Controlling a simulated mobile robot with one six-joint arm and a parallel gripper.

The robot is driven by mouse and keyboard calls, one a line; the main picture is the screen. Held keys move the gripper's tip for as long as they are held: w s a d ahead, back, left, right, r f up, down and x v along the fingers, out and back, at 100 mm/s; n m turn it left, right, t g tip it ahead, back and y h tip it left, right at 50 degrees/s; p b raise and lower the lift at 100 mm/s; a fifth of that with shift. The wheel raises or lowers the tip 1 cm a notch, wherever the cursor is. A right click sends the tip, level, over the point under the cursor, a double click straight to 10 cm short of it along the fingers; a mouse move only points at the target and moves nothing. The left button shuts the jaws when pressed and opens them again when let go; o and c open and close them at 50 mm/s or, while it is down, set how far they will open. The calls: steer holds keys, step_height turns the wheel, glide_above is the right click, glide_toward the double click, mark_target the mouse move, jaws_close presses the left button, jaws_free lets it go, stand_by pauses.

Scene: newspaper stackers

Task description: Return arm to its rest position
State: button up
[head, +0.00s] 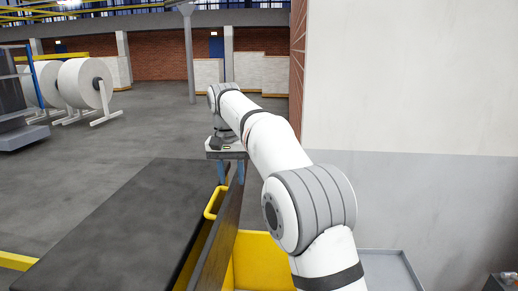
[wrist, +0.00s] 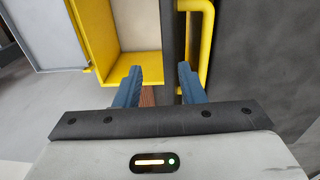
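My arm reaches forward from the lower right in the head view, with white links and grey joints. My gripper (head: 229,172) hangs at its far end, fingers pointing down beside a dark upright panel. In the wrist view my gripper (wrist: 161,85) shows two blue fingers with a clear gap between them. Nothing is held between them. Below the gap I see a strip of brown floor or board and the edge of the dark panel (wrist: 174,40).
A dark flat surface (head: 120,225) lies left of the arm. A yellow handle (head: 213,203) and yellow bin (head: 262,262) are beneath the arm. A pale wall (head: 410,130) stands close at right. Paper rolls (head: 85,83) stand far left; open floor lies ahead.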

steer(key=s+d+b, duration=0.2)
steer(key=s+d, duration=0.4)
steer(key=d, duration=0.4)
steer(key=s+d+f+t+b, duration=0.1)
steer(key=s+d+f, duration=0.3)
steer(key=s, duration=0.5)
steer(key=s+d+f+t+b, duration=0.1)
steer(key=s+d+f+b, duration=0.1)
steer(key=s+d+f, duration=0.3)
steer(key=s+d+f+t+b, duration=0.1)
steer(key=s+d+f, duration=0.4)
steer(key=s+f, duration=0.5)
steer(key=s, duration=0.2)
steer(key=shift+s+d+n+b, duration=0.25)
steer(key=shift+s+n+b, duration=0.05)
steer(key=shift+s, duration=0.1)
